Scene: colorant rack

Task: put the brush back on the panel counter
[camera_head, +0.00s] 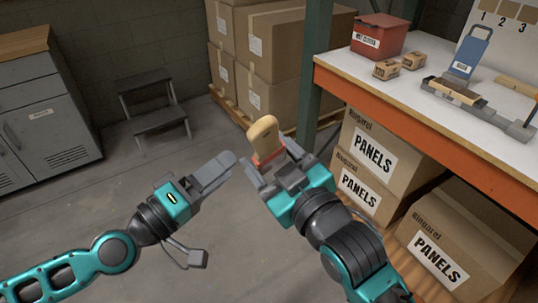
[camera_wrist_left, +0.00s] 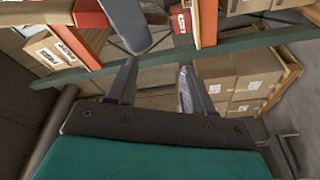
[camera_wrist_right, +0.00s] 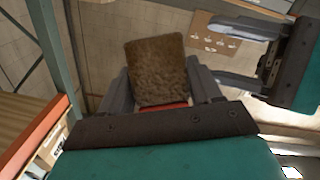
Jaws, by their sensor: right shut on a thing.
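The brush (camera_head: 264,136) has a pale wooden part and a red band in the head view. My right gripper (camera_head: 268,168) is shut on it near the red band and holds it in the air, left of the counter. In the right wrist view, the brush (camera_wrist_right: 156,68) shows a brown, rough bristle block standing up between the fingers. My left gripper (camera_head: 213,172) is empty, with its fingers apart, just left of the right gripper. Its spread fingers also show in the left wrist view (camera_wrist_left: 158,78). The counter (camera_head: 415,72) has a white top and an orange front edge.
Cartons marked PANELS (camera_head: 370,152) sit beneath. A green post (camera_head: 313,60) stands at its left corner. The counter's front strip looks clear.

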